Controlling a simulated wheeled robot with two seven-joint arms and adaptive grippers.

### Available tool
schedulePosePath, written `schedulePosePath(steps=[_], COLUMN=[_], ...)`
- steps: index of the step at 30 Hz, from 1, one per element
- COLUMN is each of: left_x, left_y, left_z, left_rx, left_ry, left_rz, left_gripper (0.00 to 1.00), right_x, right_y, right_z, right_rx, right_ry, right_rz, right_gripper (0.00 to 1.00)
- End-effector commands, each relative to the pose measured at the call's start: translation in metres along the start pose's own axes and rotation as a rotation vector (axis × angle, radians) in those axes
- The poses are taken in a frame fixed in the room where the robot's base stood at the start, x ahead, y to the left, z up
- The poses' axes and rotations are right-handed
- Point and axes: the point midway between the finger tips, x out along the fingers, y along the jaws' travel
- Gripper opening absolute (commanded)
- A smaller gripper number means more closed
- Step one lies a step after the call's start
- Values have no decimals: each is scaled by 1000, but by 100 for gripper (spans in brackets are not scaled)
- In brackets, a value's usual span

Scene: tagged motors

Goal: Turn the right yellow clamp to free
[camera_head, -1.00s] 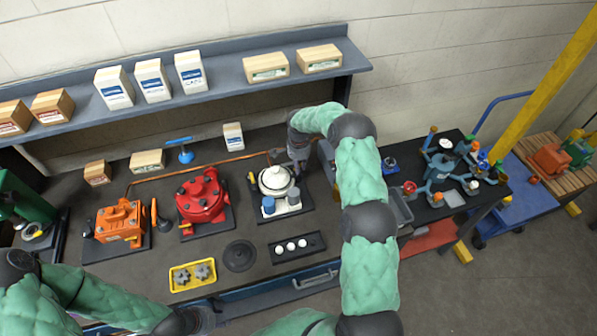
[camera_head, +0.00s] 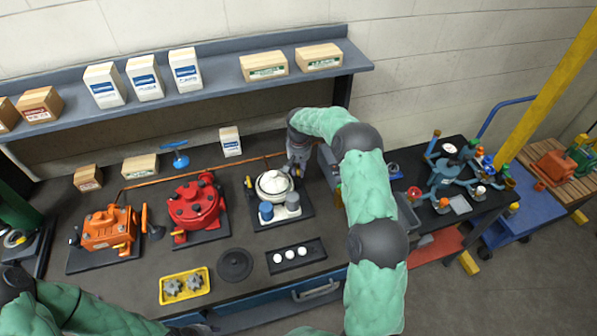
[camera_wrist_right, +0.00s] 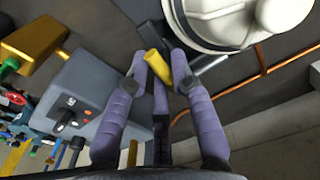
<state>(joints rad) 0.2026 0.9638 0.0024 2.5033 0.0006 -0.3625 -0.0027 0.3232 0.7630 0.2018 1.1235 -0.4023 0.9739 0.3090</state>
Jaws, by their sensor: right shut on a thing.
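In the right wrist view, the purple fingers of my right gripper (camera_wrist_right: 158,80) are closed around the yellow clamp (camera_wrist_right: 158,67), beside the white housing (camera_wrist_right: 222,18). The fingers hide part of the clamp. A left clamp (camera_head: 249,183) stands at the motor's left side. My left arm (camera_head: 70,310) enters at bottom left; its gripper is not clearly visible.
A red motor (camera_head: 195,205) and an orange motor (camera_head: 108,229) stand to the left. A black tray with white balls (camera_head: 296,255), a dark disc (camera_head: 235,265) and a yellow tray (camera_head: 163,291) lie in front. A grey box (camera_wrist_right: 85,100) is close to my right gripper.

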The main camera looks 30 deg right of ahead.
Motion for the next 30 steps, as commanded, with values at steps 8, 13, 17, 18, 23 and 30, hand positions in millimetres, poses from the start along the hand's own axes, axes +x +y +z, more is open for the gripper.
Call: schedulePosePath(steps=[8,13,17,18,23,30], left_x=[6,7,7,7,7,7], left_y=[-2,-2,-2,-2,-2,-2], left_z=[0,0,0,0,0,0], left_rx=[0,0,0,0,0,0], left_ry=[0,0,0,0,0,0], left_rz=[0,0,0,0,0,0], left_gripper=[40,40,40,40,40,40], right_x=[8,8,7,7,7,7], right_y=[2,2,2,2,3,3], right_z=[6,6,5,5,6,5], right_rx=[-143,-184,-198,-200,-201,-201], right_ry=[-22,-22,-22,-22,-23,-22], right_rz=[4,4,4,4,4,5], right_gripper=[0,0,0,0,0,41])
